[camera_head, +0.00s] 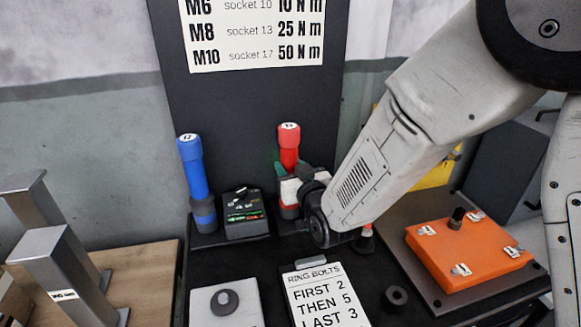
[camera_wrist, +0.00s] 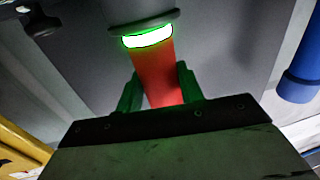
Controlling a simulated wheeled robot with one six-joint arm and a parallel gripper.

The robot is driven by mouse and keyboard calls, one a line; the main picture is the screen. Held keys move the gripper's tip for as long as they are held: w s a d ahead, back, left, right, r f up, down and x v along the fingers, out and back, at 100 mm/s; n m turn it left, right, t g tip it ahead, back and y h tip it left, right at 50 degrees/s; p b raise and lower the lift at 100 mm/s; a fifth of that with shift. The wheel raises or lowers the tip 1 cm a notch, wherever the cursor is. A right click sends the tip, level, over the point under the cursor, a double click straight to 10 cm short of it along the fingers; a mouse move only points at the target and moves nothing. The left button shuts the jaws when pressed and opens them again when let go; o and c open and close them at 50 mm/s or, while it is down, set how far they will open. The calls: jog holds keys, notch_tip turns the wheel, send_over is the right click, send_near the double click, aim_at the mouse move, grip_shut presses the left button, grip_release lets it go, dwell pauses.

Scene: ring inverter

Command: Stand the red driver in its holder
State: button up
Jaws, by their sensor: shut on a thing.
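The red driver (camera_head: 288,148) stands upright at the back of the dark bench, in front of the black board, with a white cap marked with a number. My gripper (camera_head: 285,172) is shut around its red body, and green fingers show on both sides. In the wrist view the red driver (camera_wrist: 162,75) runs between the two green fingertips of my gripper (camera_wrist: 160,90), with a glowing green-white ring near one end. The driver's lower end is partly hidden by my gripper in the head view, so I cannot tell whether it is seated in its holder.
A blue driver (camera_head: 194,170) stands upright to the left, beside a small black box (camera_head: 244,214) with green lights. An orange cover (camera_head: 468,253) with clips lies at right. A ring bolts card (camera_head: 322,298) and a white block (camera_head: 213,305) lie in front. Metal brackets (camera_head: 62,265) stand at left.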

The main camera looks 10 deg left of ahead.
jog(key=o, duration=1.2)
jog(key=shift+f, duration=0.1)
